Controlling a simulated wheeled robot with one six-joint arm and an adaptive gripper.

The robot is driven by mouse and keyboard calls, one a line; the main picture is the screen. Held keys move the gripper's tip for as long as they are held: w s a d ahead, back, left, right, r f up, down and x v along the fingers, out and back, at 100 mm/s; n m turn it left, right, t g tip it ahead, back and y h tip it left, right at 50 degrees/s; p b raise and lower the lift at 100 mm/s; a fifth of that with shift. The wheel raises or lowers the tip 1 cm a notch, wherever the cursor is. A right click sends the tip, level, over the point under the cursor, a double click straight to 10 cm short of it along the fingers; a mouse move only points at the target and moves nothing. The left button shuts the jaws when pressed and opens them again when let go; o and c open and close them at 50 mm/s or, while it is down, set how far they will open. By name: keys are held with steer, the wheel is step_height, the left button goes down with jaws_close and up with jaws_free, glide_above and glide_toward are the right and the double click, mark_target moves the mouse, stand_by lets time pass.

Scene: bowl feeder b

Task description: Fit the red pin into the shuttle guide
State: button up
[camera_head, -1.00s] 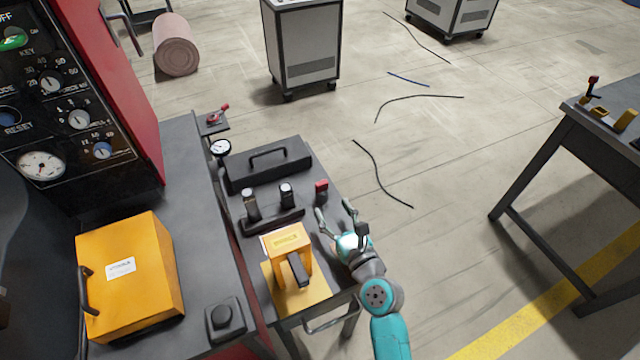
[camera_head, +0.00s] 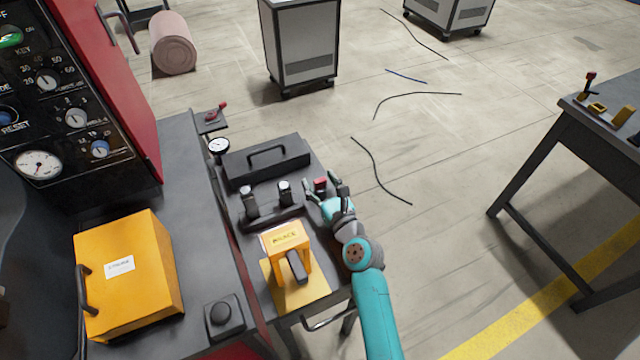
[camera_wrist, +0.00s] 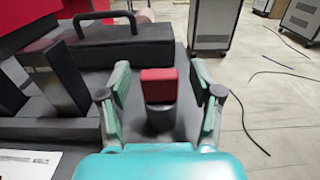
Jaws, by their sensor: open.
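The red pin (camera_head: 321,184) stands upright on the dark cart top, right of two black posts. In the wrist view the pin's red square head (camera_wrist: 158,83) sits on a dark round body, between my fingers. My gripper (camera_head: 325,191) is open; its fingers are on either side of the pin, with gaps visible in the wrist view (camera_wrist: 160,88). An orange arch-shaped fixture (camera_head: 290,241) stands on a yellow plate at the cart's near end. I cannot tell whether it is the shuttle guide.
Two black posts (camera_head: 267,200) in a dark holder stand left of the pin. A black handled box (camera_head: 266,163) lies behind. An orange case (camera_head: 128,275) sits on the left bench. A table (camera_head: 560,135) with small yellow parts is at right. Floor right of the cart holds only thin cables.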

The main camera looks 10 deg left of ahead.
mark_target(320, 180)
jaws_close()
steer(key=shift+r, duration=0.1)
step_height(320, 180, up, 10)
steer(key=shift+f, duration=0.1)
stand_by(0.5)
